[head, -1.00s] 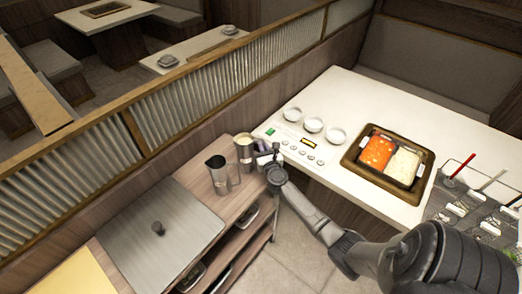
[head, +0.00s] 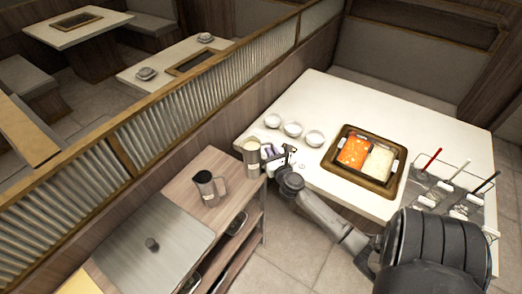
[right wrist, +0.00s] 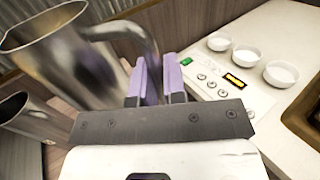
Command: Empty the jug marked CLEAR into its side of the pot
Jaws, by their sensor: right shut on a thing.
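My right gripper (head: 272,158) is shut on the handle of a metal jug (head: 250,160). In the head view its open top shows pale, creamy contents, and it looks roughly upright near the cart's far right corner. In the right wrist view the purple fingers (right wrist: 159,80) close around the handle of this jug (right wrist: 75,62). A second metal jug (head: 208,190) stands on the cart, dark inside. No marking is readable on either jug. The pot (head: 367,158) is set in the white table, with a red side on the left and a pale side on the right. My left gripper is not in view.
The wooden cart (head: 215,160) holds a grey lid-like panel (head: 150,250). Three small white bowls (head: 293,129) stand on the table (head: 330,100) behind the control panel. A wire rack with ladles (head: 450,185) is right of the pot. A ribbed partition (head: 180,120) runs behind the cart.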

